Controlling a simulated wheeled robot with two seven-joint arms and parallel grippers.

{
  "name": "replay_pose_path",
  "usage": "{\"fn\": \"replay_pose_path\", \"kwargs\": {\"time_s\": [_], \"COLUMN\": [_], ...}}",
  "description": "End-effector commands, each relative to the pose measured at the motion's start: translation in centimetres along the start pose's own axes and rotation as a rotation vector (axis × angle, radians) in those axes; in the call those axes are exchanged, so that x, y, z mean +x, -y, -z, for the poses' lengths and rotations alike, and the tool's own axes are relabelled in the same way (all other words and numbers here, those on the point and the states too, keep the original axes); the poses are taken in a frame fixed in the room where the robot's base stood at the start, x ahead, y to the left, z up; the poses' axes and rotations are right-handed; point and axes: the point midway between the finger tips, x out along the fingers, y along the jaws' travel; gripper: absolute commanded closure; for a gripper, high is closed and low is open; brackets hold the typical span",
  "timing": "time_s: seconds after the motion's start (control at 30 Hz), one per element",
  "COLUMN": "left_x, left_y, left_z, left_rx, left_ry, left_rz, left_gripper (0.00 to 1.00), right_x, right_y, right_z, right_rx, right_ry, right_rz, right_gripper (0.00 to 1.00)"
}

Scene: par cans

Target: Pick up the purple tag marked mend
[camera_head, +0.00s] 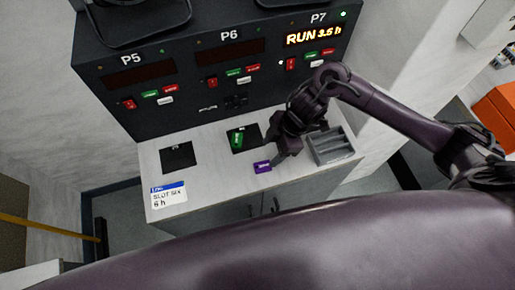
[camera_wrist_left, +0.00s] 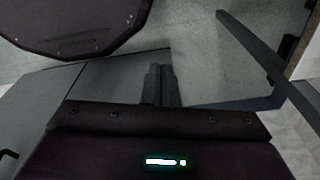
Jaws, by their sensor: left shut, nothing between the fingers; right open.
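A purple tag (camera_head: 262,167) lies on the pale counter (camera_head: 215,188), in front of a black square pad (camera_head: 253,130). Its lettering is too small to read. My right gripper (camera_head: 281,158) is just to the right of the tag and low over the counter, open; I cannot tell whether a finger touches the tag. My left gripper does not show in the head view. In the left wrist view my left gripper (camera_wrist_left: 160,80) is shut and empty, with the floor and a grey cabinet beyond it.
A green tag (camera_head: 237,139) lies on the black pad. Another black pad (camera_head: 178,157) is empty. A grey compartment tray (camera_head: 331,146) stands right of my right gripper. A white card (camera_head: 168,196) lies at the counter's front left. The dark panel (camera_head: 150,100) rises behind.

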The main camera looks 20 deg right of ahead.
Motion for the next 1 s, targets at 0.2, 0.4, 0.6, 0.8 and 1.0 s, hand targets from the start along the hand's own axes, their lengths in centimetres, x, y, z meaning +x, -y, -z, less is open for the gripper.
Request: {"fn": "replay_pose_path", "kwargs": {"time_s": [0.2, 0.4, 0.6, 0.8, 1.0], "left_x": [-0.4, -1.5, -1.6, -1.5, -1.5], "left_y": [-0.6, -1.2, -0.8, -0.5, -0.7], "left_z": [-3.2, -6.9, -3.9, -1.7, -3.2], "left_rx": [0.0, 0.002, 0.002, 0.001, 0.0], "left_ry": [0.046, 0.1, 0.057, 0.025, 0.047], "left_rz": [-0.007, -0.015, -0.01, -0.006, -0.009], "left_gripper": [1.0, 1.0, 1.0, 1.0, 1.0], "right_x": [2.2, 4.5, 7.2, 7.7, 7.7], "right_y": [0.1, -0.3, -0.5, -0.5, -0.5], "right_z": [-0.1, -0.9, -1.2, -1.2, -1.2], "right_rx": [0.003, 0.005, 0.002, -0.001, -0.001], "right_ry": [-0.001, 0.001, 0.0, 0.001, 0.001], "right_rz": [0.007, 0.006, 0.004, 0.002, 0.002], "right_gripper": [0.44, 0.44, 0.44, 0.44, 0.58]}}
